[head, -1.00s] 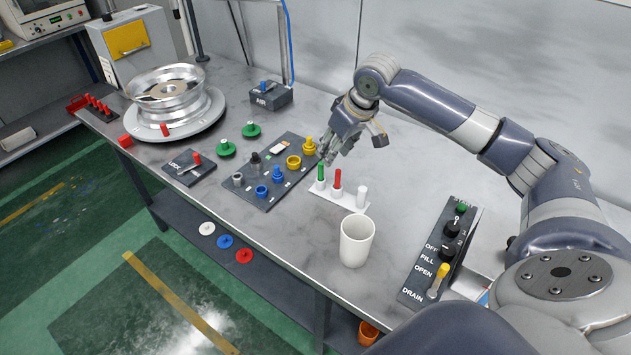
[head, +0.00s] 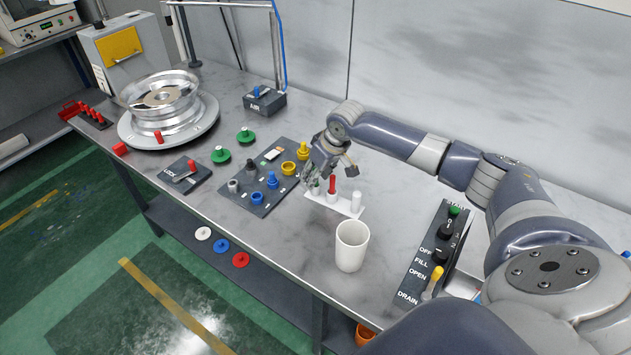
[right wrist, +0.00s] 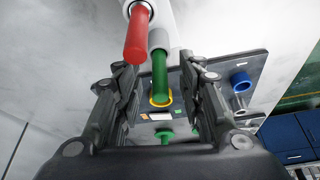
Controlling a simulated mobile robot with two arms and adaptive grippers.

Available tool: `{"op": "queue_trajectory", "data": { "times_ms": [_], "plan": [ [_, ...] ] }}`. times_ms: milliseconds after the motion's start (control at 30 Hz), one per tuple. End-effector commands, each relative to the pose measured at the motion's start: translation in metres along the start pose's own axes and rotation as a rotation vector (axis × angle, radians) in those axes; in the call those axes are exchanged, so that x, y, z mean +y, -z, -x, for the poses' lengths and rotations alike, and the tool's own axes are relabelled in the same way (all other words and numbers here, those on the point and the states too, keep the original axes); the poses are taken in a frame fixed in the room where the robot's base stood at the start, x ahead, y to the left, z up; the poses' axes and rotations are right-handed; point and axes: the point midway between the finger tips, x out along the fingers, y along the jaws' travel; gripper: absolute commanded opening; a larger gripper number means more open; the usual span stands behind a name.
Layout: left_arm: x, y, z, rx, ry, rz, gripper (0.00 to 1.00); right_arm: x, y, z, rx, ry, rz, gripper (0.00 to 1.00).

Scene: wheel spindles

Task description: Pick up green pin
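The green pin (right wrist: 159,75) stands upright in its white holder in the right wrist view. In the head view it is mostly hidden behind my right gripper (head: 317,176). In the right wrist view my right gripper (right wrist: 158,66) is open, with one finger on each side of the green pin and a gap to each finger. The red pin (head: 332,185) stands beside it on the white rack (head: 344,207); it also shows in the right wrist view (right wrist: 137,35), close to the left finger. My left gripper is not in view.
A white pin (head: 355,201) stands at the rack's right end. A white cup (head: 351,247) stands in front of the rack. A dark panel (head: 248,202) with coloured knobs lies to the left. A switch box (head: 433,250) is to the right. The bench behind the gripper is clear.

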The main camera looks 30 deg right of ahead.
Motion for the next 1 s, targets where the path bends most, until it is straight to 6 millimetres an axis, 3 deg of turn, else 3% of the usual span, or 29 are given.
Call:
{"op": "queue_trajectory", "data": {
  "times_ms": [267,433,833,1000],
  "plan": [
    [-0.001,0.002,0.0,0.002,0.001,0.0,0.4,0.0,0.0,-0.003,0.002,0.0,0.0,0.36],
    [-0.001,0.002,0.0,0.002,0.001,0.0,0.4,0.0,0.0,-0.003,0.002,0.0,0.0,0.0],
    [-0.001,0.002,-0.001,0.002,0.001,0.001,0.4,0.0,0.002,0.0,0.004,0.0,0.0,0.0],
    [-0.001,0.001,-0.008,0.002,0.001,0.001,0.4,0.001,0.012,0.023,0.008,-0.002,0.001,0.0]
  ]
}}
